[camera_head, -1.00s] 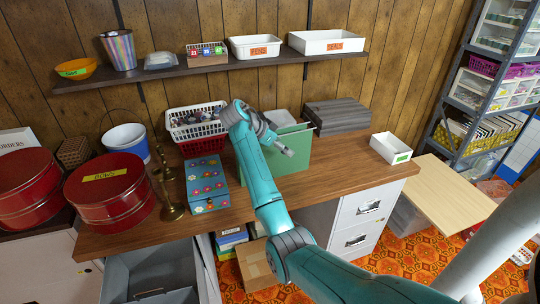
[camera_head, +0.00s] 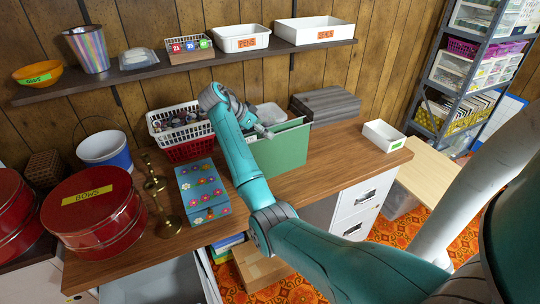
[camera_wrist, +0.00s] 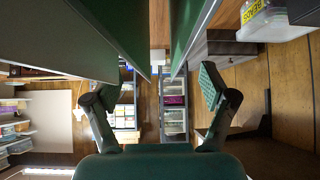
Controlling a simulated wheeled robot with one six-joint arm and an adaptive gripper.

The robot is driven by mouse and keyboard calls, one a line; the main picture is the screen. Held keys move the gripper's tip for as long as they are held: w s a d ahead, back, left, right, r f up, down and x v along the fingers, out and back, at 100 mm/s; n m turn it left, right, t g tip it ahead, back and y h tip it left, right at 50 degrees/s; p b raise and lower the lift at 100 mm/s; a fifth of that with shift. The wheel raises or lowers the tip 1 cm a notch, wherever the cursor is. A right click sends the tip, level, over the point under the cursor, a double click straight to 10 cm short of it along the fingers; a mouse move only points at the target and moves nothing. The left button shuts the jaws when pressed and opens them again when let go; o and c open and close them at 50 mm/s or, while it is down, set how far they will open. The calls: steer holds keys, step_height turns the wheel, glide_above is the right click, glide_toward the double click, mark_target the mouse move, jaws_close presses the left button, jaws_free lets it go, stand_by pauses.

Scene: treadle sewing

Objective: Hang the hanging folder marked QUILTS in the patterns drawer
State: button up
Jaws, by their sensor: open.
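A green folder (camera_head: 282,150) stands upright on the wooden desk. No QUILTS marking is readable on it. My gripper (camera_head: 266,132) is at the folder's upper left edge in the head view. In the wrist view, my gripper (camera_wrist: 158,95) is open, with its fingers wide apart. Green panels (camera_wrist: 190,22) run down into the space between the fingers. I cannot tell whether a finger touches them. A grey open drawer (camera_head: 150,290) shows below the desk at lower left; its label is not visible. A white cabinet (camera_head: 358,208) with shut drawers stands under the desk's right part.
A white basket (camera_head: 170,118), a flowered blue box (camera_head: 203,192), brass candlesticks (camera_head: 166,224) and a red BOWS tin (camera_head: 95,212) crowd the desk left of the folder. A grey box (camera_head: 326,104) stands behind it. The desk front right of the folder is clear.

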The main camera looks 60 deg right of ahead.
mark_target(271, 151)
steer(key=x, duration=0.6)
steer(key=shift+s+d, duration=0.2)
steer(key=shift+s, duration=0.1)
jaws_close()
